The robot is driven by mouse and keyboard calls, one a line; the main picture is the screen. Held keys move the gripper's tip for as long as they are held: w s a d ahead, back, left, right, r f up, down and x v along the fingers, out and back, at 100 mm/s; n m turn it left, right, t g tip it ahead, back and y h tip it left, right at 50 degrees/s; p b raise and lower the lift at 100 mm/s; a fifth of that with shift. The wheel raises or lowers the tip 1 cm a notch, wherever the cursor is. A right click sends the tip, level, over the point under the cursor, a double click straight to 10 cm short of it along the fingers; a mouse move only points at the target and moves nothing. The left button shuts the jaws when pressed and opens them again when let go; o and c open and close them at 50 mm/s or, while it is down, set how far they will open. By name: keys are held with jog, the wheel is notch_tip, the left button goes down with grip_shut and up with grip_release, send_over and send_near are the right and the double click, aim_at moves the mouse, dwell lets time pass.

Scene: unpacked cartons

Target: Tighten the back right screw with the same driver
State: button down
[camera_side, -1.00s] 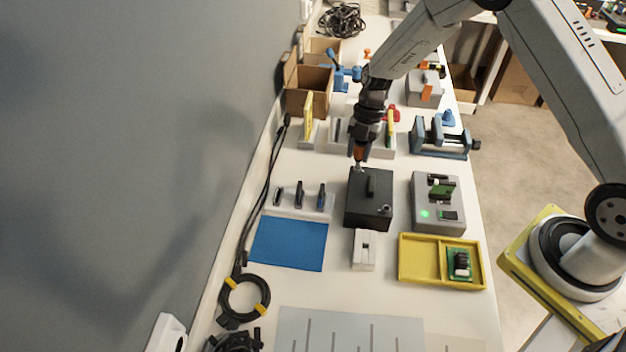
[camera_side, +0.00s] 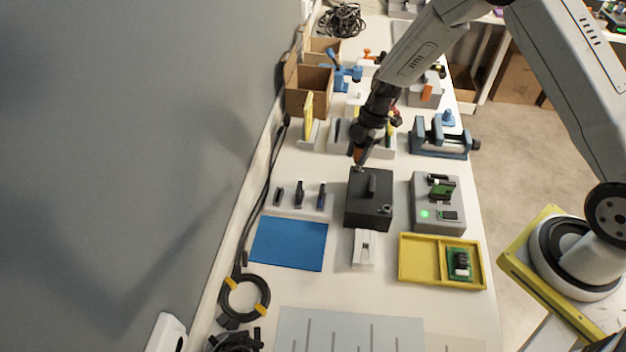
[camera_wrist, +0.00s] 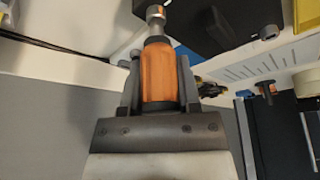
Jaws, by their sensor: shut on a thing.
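My gripper (camera_side: 364,138) is shut on the orange-handled driver (camera_side: 358,155). In the wrist view my gripper (camera_wrist: 158,82) has a finger on each side of the orange handle (camera_wrist: 158,72), with a metal tip beyond it. The driver leans, its tip pointing down at the far left corner of the black box (camera_side: 358,213) in the side view. I cannot tell whether the tip touches a screw there. One screw (camera_side: 386,209) shows at the box's near right corner, and a round metal head (camera_wrist: 268,32) shows in the wrist view.
A grey unit with a green light (camera_side: 424,214) stands right of the box. A white block (camera_side: 364,250) and a yellow tray (camera_side: 417,259) are nearer. A blue mat (camera_side: 289,243) lies left. A blue vise (camera_side: 440,142) stands at the back right.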

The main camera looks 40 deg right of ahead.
aim_at(357, 145)
jog(key=m+t, duration=0.1)
jog(key=m, duration=0.1)
jog(key=shift+w+m, duration=0.1)
jog(key=shift+m, duration=0.3)
jog(key=shift+n+g, duration=0.3)
jog(key=shift+n, duration=0.6)
jog(key=shift+r, duration=0.1)
jog(key=shift+r, duration=2.2)
